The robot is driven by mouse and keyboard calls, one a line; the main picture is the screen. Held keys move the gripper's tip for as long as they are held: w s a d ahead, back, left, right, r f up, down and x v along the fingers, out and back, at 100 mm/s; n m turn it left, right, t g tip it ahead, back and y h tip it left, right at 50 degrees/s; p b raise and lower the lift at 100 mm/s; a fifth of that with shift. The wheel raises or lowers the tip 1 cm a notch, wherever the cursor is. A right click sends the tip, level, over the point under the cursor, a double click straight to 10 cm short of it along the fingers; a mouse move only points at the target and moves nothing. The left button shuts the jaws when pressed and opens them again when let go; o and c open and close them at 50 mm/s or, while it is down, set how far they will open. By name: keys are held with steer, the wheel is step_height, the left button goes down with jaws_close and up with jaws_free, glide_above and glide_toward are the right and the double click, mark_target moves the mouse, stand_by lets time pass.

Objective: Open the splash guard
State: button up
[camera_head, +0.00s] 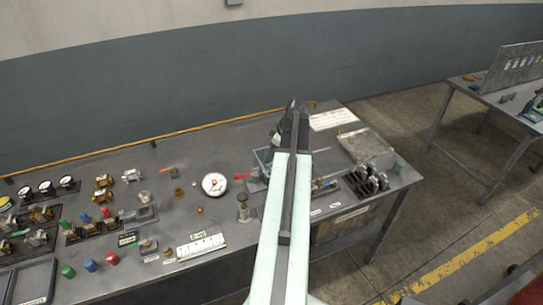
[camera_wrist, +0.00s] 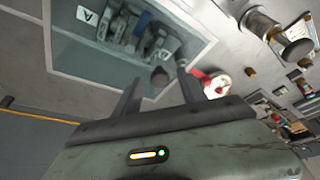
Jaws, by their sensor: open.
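The splash guard appears to be the clear, teal-tinted panel (camera_wrist: 80,62) in a pale frame in the wrist view; it seems closed over metal parts and a label marked A. In the head view its tinted edge (camera_head: 262,160) shows left of my arm, which hides the rest. A dark round knob (camera_wrist: 159,77) shows at the panel's near edge. My gripper (camera_wrist: 158,80) is open, its two fingers either side of the knob in the picture. I cannot tell whether they touch it. In the head view the dark gripper end (camera_head: 280,135) is over the bench's back part.
A red handle (camera_wrist: 197,74) and a white round gauge (camera_wrist: 217,86) are close to the right finger. The gauge also shows in the head view (camera_head: 214,184). A metal post (camera_wrist: 262,22) stands nearby. Several valves and fittings crowd the bench's left side.

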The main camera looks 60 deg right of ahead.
jaws_close()
stand_by(1.3)
